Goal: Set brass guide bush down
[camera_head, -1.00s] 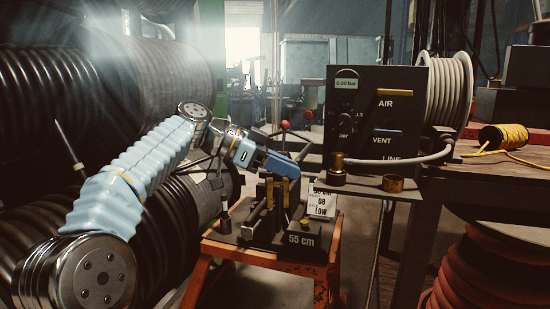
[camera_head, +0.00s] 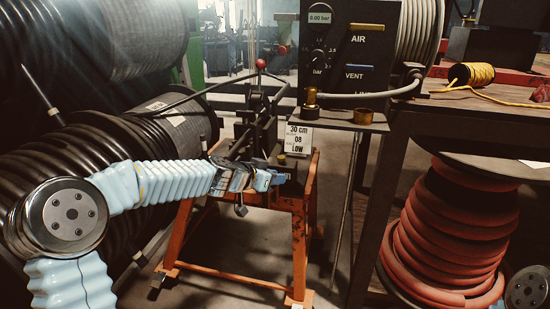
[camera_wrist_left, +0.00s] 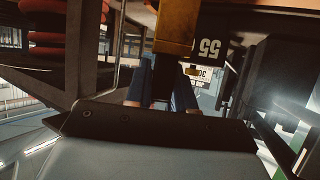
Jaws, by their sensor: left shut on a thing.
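My left gripper (camera_head: 274,179) is shut at the front of the crimper stand, low beside the lever frame. In the left wrist view its two blue fingers (camera_wrist_left: 160,95) close together, with a brass-coloured piece (camera_wrist_left: 175,32) at their tips; this looks like the brass guide bush, though its lower part is hidden. In the head view the held piece is hidden by the fingers. My right gripper is out of view.
The orange stand (camera_head: 302,235) carries the dark crimper. A stepped brass fitting (camera_head: 311,106) and brass ring (camera_head: 362,116) sit on the right shelf (camera_head: 340,122). A red hose reel (camera_head: 445,235) is at right.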

